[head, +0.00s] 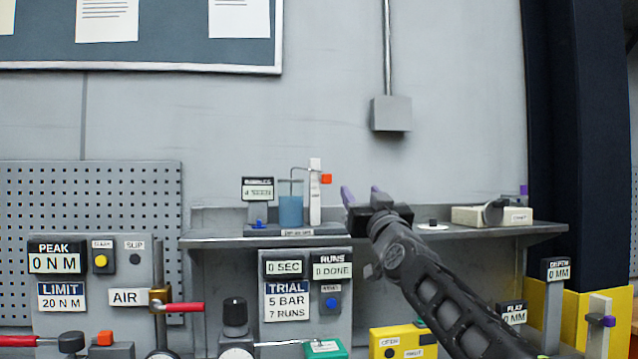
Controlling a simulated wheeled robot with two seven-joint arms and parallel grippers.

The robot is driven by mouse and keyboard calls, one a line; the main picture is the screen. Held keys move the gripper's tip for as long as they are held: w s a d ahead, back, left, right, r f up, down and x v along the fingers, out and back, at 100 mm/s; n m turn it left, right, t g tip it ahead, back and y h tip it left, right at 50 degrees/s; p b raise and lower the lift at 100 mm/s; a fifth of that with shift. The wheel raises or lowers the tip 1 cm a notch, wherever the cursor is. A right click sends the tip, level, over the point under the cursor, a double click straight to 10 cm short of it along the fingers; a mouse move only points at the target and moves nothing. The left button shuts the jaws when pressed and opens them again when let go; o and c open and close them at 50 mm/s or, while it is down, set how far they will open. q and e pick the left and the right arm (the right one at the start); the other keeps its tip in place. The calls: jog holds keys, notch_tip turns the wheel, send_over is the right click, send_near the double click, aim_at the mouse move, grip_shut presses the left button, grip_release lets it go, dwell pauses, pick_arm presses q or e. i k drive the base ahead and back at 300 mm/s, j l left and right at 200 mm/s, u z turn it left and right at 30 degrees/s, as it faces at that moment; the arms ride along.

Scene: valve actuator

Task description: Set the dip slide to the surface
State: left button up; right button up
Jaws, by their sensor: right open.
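The dip stand (293,231) sits on the shelf near the middle, with a beaker of blue liquid (290,209) on it. A white upright slide post (314,190) stands just right of the beaker. A red-orange knob (326,179) sticks out on the post's right side near its top. A thin bent tube runs from the post over into the beaker; its lower end is hard to make out. My right gripper (363,192) is open, with purple fingertips, to the right of the knob and apart from it. My left gripper is not in view.
A small display (257,189) stands left of the beaker. A white box (492,215) and a small dark-topped disc (432,225) sit on the shelf to the right. The trial panel (290,300) stands below the shelf. Red-handled valves are at lower left.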

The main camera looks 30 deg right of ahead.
aim_at(326, 178)
jog(key=i+l, duration=0.25)
jog(key=i, duration=0.2)
jog(key=i+l, duration=0.25)
jog(key=i, duration=0.2)
